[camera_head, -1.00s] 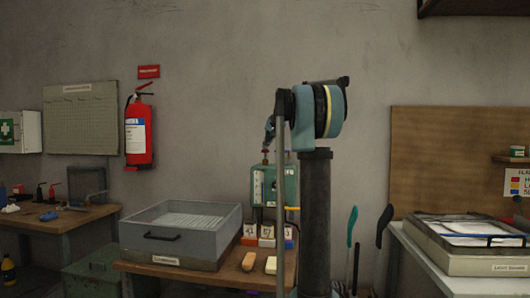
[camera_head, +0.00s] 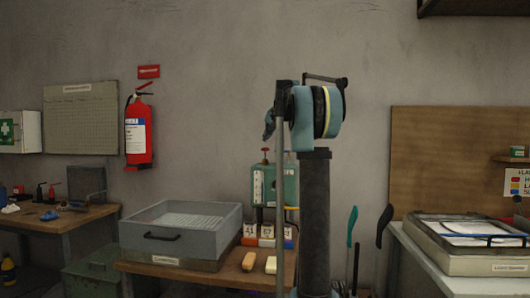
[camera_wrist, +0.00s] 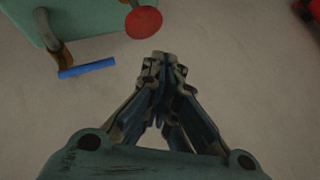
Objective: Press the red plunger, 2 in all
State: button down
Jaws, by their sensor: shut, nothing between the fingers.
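The red plunger (camera_head: 265,150) stands on top of the green box (camera_head: 287,183) in the head view. In the wrist view its round red head (camera_wrist: 143,22) shows at the top, just beyond my fingertips, with a corner of the green box (camera_wrist: 75,18) to its left. My gripper (camera_wrist: 163,60) is shut and empty, its fingertips together. In the head view my gripper (camera_head: 268,128) is small and partly hidden by my arm, and it hangs just above the plunger with a gap between them.
Numbered cards (camera_head: 266,231) stand below the green box. A blue bar (camera_wrist: 87,68) shows beside the box in the wrist view.

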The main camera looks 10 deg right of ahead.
jog(key=shift+r, duration=1.85)
